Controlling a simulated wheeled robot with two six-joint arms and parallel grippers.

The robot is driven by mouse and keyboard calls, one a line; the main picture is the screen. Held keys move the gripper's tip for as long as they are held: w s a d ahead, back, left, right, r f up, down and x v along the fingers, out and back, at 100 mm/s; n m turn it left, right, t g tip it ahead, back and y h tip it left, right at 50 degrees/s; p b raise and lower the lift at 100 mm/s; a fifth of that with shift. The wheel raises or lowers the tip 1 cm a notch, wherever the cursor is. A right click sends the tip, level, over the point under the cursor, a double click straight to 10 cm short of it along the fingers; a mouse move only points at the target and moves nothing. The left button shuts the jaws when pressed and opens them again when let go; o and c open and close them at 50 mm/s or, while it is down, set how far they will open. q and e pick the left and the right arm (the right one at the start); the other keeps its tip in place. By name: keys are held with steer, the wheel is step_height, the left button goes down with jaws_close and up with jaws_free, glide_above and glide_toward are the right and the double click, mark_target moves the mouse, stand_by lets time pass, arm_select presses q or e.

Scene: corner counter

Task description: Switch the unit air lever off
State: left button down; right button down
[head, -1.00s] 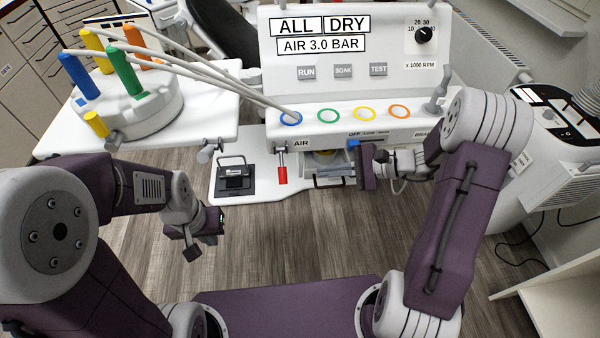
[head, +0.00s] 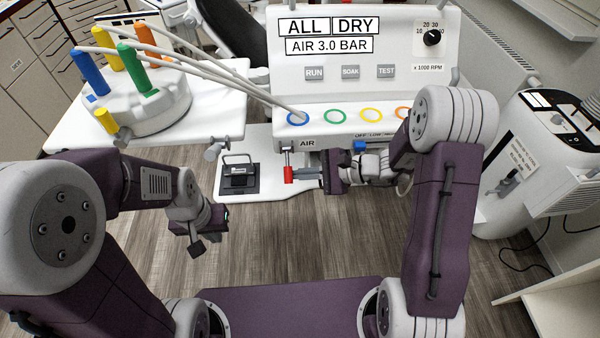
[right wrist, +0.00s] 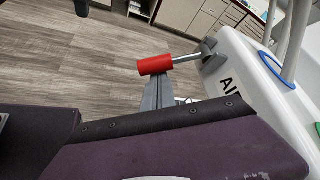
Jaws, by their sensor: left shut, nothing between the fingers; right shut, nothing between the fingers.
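The air lever has a red grip (head: 288,174) on a thin metal stem and hangs below the AIR label (head: 307,143) at the front left of the unit. In the right wrist view the red grip (right wrist: 155,64) sticks out from the unit's edge on its stem. My right gripper (head: 300,174) is shut and empty, its fingertips pointing left at the grip. In the right wrist view the fingertips (right wrist: 158,85) are right at the grip and seem to touch it; the exact contact is hidden. My left gripper (head: 194,240) is shut and empty above the floor, away from the unit.
The white unit (head: 360,100) has coloured rings and RUN, SOAK and TEST buttons. A blue lever (head: 360,146) sits just above my right gripper. A holder with coloured handles (head: 140,100) stands on the left tray, its hoses running to the unit. A foot pedal (head: 238,178) lies below.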

step_height(320, 180, up, 8)
steer(key=s+m+g+p, duration=0.1)
steer(key=m+g+p, duration=0.6)
steer(key=p, duration=1.1)
steer(key=shift+s+m+g, duration=0.25)
steer(key=shift+m+g, duration=0.05)
steer(key=shift+g, duration=0.2)
steer(key=shift+w+r, duration=0.1)
steer(key=d+b, duration=0.3)
steer(key=d, duration=0.6)
steer(key=shift+w+d+r, duration=0.15)
steer(key=shift+d+r, duration=0.1)
steer(key=shift+r, duration=0.1)
